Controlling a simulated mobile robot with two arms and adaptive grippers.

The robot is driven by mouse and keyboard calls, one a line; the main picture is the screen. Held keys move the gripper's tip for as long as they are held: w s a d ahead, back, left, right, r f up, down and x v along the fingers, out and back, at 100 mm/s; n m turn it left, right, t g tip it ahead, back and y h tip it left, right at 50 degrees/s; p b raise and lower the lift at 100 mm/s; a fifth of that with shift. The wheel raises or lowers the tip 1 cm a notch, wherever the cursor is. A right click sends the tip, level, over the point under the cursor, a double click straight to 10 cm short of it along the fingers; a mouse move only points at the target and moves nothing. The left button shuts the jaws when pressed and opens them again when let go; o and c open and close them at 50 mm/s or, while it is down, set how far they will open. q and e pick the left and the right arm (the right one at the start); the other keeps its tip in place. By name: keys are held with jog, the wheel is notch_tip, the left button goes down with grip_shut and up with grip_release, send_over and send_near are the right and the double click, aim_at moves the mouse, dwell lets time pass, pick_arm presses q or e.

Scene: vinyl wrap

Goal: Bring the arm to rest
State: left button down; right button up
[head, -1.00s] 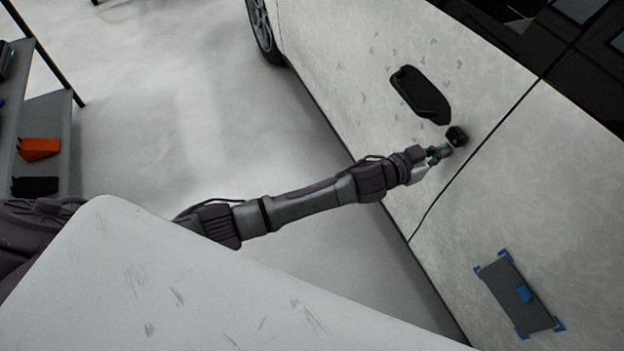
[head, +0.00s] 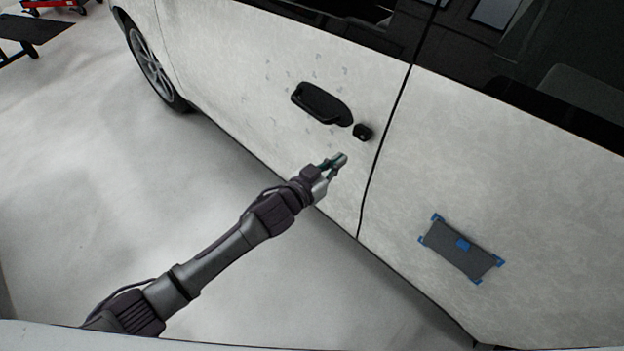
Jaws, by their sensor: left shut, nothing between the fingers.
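My left arm reaches up from the lower left in the head view. Its gripper (head: 338,160) is shut and empty, in front of the white car door (head: 250,90), below the black door handle (head: 321,103) and the small black lock piece (head: 362,132). It looks apart from the handle; the exact gap to the door cannot be told. My right gripper is not in view.
A dark grey panel with blue tape corners (head: 460,250) is on the other door, right of the door seam. A wheel (head: 151,66) shows at the upper left. A dark table (head: 36,32) stands far left. The floor (head: 120,190) left of the car is clear.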

pick_arm(q)
jog(key=f+v, duration=0.1)
jog(key=v, duration=0.5)
jog(key=s+a+f+n+g+y, duration=0.1)
jog(key=s+a+f+y, duration=0.3)
jog(key=f, duration=0.6)
jog(key=s+a+f+n+g+y, duration=0.1)
jog(key=s+a+f+n+g, duration=0.1)
jog(key=a+f, duration=0.65)
jog(key=s+a+f+n+g+y, duration=0.1)
jog(key=s+a+f+y, duration=0.25)
jog(key=f, duration=0.85)
jog(key=s+a+f+g, duration=0.2)
jog(key=s+f, duration=0.3)
jog(key=s, duration=0.7)
jog(key=s+a+f+n+g+y, duration=0.1)
jog(key=s+f, duration=0.5)
jog(key=s, duration=0.6)
jog(key=s+a+f+g+y, duration=0.1)
jog(key=s+a+f+g, duration=0.3)
jog(key=s, duration=0.7)
jog(key=shift+s+f+g+p, duration=0.4)
jog(key=shift+f+g, duration=0.1)
jog(key=shift+f, duration=0.45)
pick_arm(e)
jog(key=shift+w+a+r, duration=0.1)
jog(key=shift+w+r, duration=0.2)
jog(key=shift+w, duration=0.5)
